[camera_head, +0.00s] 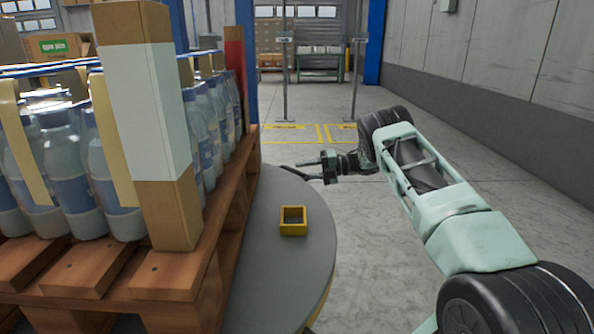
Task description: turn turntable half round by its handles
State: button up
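The turntable (291,268) is a grey round plate with a yellow edge, partly hidden under a loaded wooden pallet on the left. One handle shows, a small square yellow frame (293,230) standing on the plate near its right rim. No other handle is in view. My gripper (300,169) is at the far right edge of the turntable, beyond the yellow handle and apart from it. Its two dark fingers point left and are spread, with nothing seen between them.
The wooden pallet (172,274) carries several water bottles (68,165) and a tall cardboard corner post (146,130). Metal posts (285,82) and yellow floor markings (320,134) lie beyond. A grey wall (500,90) runs along the right. The floor between is clear.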

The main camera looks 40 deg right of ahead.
jog(key=p+v, duration=0.3)
jog(key=v, duration=1.1)
jog(key=shift+p, duration=0.4)
